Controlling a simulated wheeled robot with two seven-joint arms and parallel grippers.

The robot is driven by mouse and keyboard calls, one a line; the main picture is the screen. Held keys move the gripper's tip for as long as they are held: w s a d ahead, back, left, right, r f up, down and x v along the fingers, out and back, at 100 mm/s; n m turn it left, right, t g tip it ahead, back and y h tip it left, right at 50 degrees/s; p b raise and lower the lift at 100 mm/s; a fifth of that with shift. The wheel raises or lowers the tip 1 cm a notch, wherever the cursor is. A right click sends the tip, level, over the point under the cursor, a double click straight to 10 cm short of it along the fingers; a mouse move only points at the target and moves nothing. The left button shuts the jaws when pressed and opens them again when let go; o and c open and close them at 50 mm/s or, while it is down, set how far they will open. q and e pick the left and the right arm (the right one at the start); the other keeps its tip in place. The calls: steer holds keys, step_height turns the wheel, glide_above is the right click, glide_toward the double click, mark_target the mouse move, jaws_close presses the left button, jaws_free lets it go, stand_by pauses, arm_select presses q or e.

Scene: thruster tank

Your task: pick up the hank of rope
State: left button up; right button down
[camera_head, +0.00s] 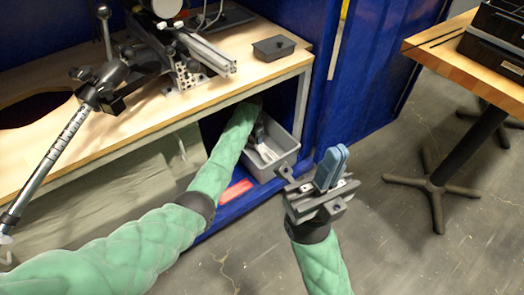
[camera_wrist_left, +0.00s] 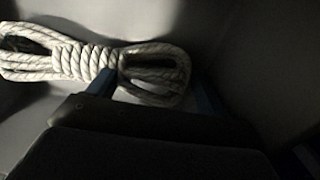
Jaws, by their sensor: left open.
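The hank of rope (camera_wrist_left: 90,62) is pale, with coils wrapped round its middle, and lies in a grey bin in the left wrist view. My left gripper (camera_wrist_left: 153,88) is open, with its two blue fingers apart near the hank's right loop. One finger overlaps the hank in the picture; I cannot tell whether it touches. In the head view my left arm reaches under the bench into the grey bin (camera_head: 285,158), and the arm and shadow hide most of that gripper. My right gripper (camera_head: 331,167) is empty, its blue fingers together, in front of the bin.
The wooden bench top (camera_head: 240,85) is above my left forearm, with a small dark tray (camera_head: 274,47) on it. A red object (camera_head: 236,191) lies beside the bin. A table (camera_head: 465,60) stands at right; the floor between is clear.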

arm_select(q)
steer(key=shift+r, duration=0.1)
steer(key=c, duration=0.8)
steer(key=shift+r, duration=0.1)
steer(key=shift+c, duration=0.2)
